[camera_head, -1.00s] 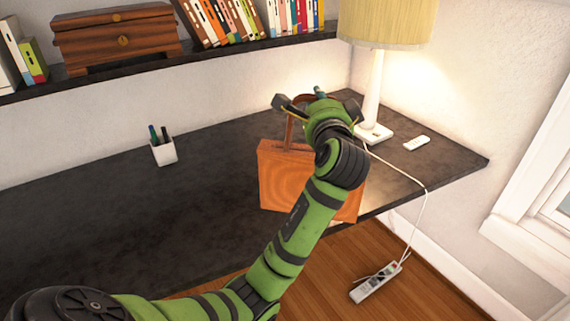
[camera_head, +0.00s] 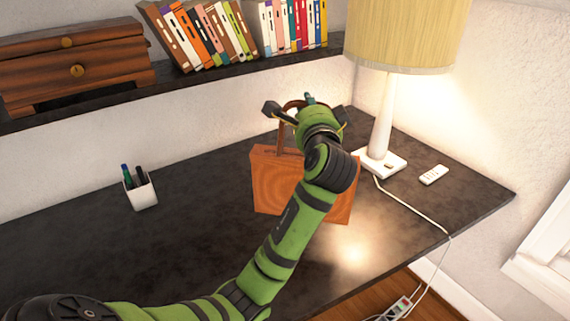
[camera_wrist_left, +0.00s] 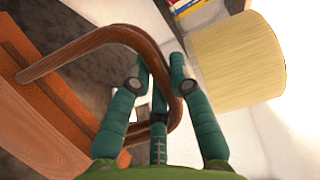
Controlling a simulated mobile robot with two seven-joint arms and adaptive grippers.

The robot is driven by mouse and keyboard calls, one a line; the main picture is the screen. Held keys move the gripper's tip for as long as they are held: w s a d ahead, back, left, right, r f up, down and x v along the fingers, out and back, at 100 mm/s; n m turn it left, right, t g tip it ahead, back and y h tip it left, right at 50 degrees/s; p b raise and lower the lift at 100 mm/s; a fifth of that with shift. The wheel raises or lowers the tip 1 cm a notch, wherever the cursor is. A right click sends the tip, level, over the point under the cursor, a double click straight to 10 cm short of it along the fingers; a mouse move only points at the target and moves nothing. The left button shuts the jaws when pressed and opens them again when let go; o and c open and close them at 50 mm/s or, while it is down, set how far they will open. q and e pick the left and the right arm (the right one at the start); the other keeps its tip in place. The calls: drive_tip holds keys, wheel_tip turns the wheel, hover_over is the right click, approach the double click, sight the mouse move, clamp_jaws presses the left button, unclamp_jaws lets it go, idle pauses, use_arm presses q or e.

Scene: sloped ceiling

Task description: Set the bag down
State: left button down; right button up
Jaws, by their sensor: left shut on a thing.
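The orange-brown bag (camera_head: 272,185) is at the dark desk (camera_head: 90,250), with its brown handle (camera_head: 291,120) pointing up. My left gripper (camera_head: 303,112) is shut on the handle, and my forearm covers part of the bag's front. In the left wrist view the handle (camera_wrist_left: 100,38) loops between the green fingers of my left gripper (camera_wrist_left: 152,90), and the bag's body (camera_wrist_left: 50,110) hangs at the left. I cannot tell whether the bag's bottom touches the desk. My right gripper is not in view.
A lamp (camera_head: 384,120) and a white remote (camera_head: 434,175) stand right of the bag. A pen cup (camera_head: 140,190) is at the left. A shelf with books (camera_head: 200,35) and a wooden box (camera_head: 75,65) runs behind. The desk's left part is clear.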

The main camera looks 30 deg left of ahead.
use_arm(q)
drive_tip(key=w+a+f+p, duration=0.3)
drive_tip(key=w+a+f, duration=0.2)
drive_tip(key=a+f, duration=0.4)
drive_tip(key=shift+f, duration=0.35)
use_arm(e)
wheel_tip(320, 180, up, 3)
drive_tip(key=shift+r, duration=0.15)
use_arm(q)
drive_tip(key=c, duration=1.4)
unclamp_jaws()
drive_tip(key=shift+f, duration=0.25)
drive_tip(key=shift+o, duration=1.3)
drive_tip(key=shift+s, duration=0.1)
drive_tip(key=shift+r, duration=0.1)
drive_tip(key=shift+s+d, duration=0.1)
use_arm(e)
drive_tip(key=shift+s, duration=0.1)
